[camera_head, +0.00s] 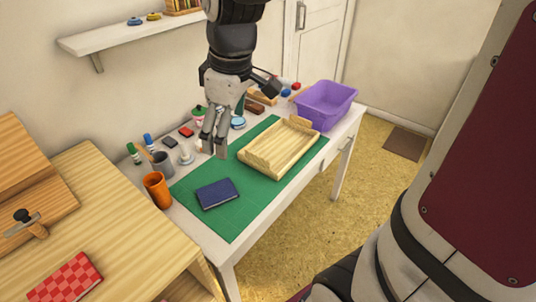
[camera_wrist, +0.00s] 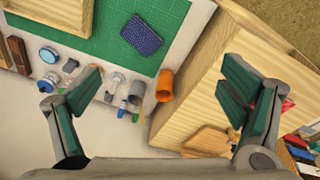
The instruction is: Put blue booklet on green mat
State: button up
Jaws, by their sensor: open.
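The dark blue booklet (camera_head: 217,194) lies flat on the front left part of the green mat (camera_head: 229,222) on the white table. In the wrist view the booklet (camera_wrist: 142,34) lies on the green mat (camera_wrist: 108,42), near the mat's edge. My gripper (camera_head: 214,150) hangs above the back of the table, over the area of the small items and the mat's back edge, apart from the booklet. In the wrist view its fingers (camera_wrist: 165,90) are spread wide with nothing between them.
A wooden tray (camera_head: 262,163) stands on the mat's right part. A purple bin (camera_head: 327,100) is at the table's far right. An orange cup (camera_head: 158,189), a grey cup (camera_head: 162,163) and stamps line the back left. A wooden desk (camera_head: 128,222) holds a red checked booklet (camera_head: 70,280).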

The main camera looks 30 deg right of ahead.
jog(key=s+r+m+t, duration=0.1)
jog(key=s+r+m, duration=0.2)
jog(key=s+m, duration=0.5)
jog(key=s, duration=0.8)
jog(key=shift+s+r+t, duration=0.2)
jog(key=shift+s+t, duration=0.15)
jog(key=shift+t, duration=0.05)
